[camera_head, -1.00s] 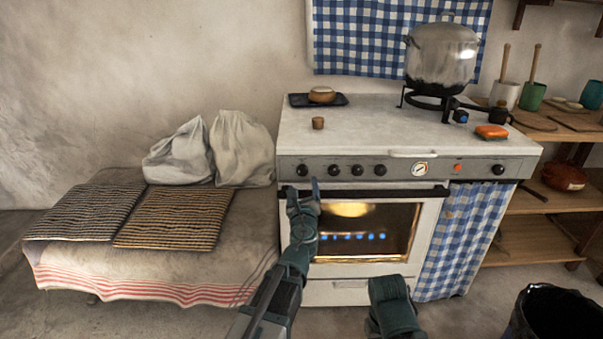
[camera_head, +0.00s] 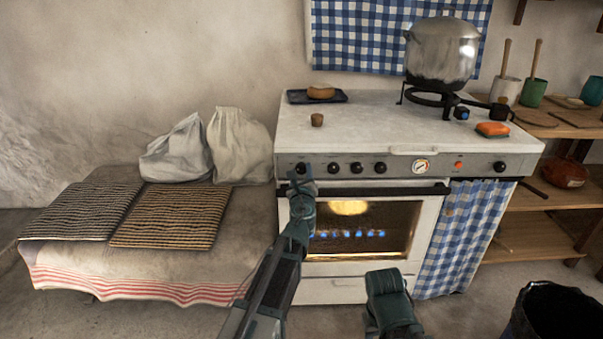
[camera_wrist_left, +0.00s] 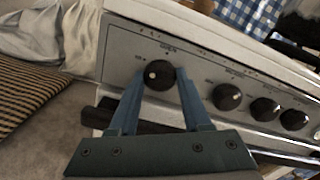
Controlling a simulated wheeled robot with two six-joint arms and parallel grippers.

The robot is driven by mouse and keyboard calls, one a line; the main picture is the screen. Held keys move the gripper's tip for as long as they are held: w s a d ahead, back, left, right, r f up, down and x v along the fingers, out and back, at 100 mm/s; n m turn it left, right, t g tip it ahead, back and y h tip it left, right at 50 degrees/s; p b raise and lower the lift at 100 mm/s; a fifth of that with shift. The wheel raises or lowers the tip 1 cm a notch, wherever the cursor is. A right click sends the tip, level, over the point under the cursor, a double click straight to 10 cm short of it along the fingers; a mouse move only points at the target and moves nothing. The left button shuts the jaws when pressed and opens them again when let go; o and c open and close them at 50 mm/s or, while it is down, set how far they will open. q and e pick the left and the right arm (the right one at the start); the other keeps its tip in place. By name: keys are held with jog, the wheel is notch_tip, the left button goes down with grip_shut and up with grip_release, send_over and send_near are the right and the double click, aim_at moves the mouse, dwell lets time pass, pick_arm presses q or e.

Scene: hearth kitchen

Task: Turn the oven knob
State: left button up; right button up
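The stove's front panel (camera_head: 440,168) carries a row of black knobs. My left gripper (camera_head: 302,181) is at the leftmost knob (camera_head: 301,168). In the left wrist view this round black knob (camera_wrist_left: 159,75) with a pale dot lies between the two blue fingertips, one on each side. The fingers are apart; I cannot tell whether they touch the knob. Printed marks surround it, too small to read. Other knobs (camera_wrist_left: 227,97) stand to its right. The oven window (camera_head: 360,228) glows, with blue flames inside. My right arm shows at the lower middle, but its fingers are not visible.
The black oven door handle (camera_head: 390,191) runs just below the panel. A large pot (camera_head: 441,52) stands on the burner at the back right. An orange sponge (camera_head: 492,129) lies on the stove top. A cloth-covered bench (camera_head: 245,245) stands to the left.

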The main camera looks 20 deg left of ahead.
pick_arm(q)
grip_shut()
jog(key=shift+n, duration=0.3)
jog(key=n, duration=1.3)
dwell(0.4)
jog(key=o, duration=0.8)
grip_release()
